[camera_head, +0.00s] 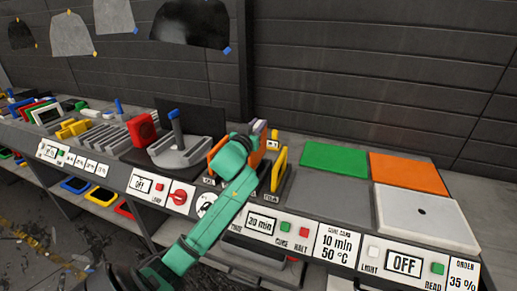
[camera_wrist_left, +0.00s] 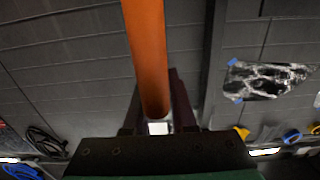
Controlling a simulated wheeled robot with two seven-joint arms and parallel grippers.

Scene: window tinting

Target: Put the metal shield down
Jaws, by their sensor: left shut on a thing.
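My left gripper (camera_head: 262,128) is above the rack in the middle of the bench, at the end of my green arm. In the left wrist view, its dark fingers (camera_wrist_left: 158,120) are shut on an orange bar (camera_wrist_left: 146,60), which runs up out of the picture. I cannot tell whether this bar is part of the metal shield; no plain metal shield shows. A grey curved piece with a blue post (camera_head: 178,128) stands on the bench left of the gripper. My right gripper is out of view.
To the right lie a green plate (camera_head: 334,159), an orange plate (camera_head: 408,173) and a pale plate (camera_head: 420,222). Labelled buttons line the front edge. Film pieces (camera_head: 190,22) hang on the wall.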

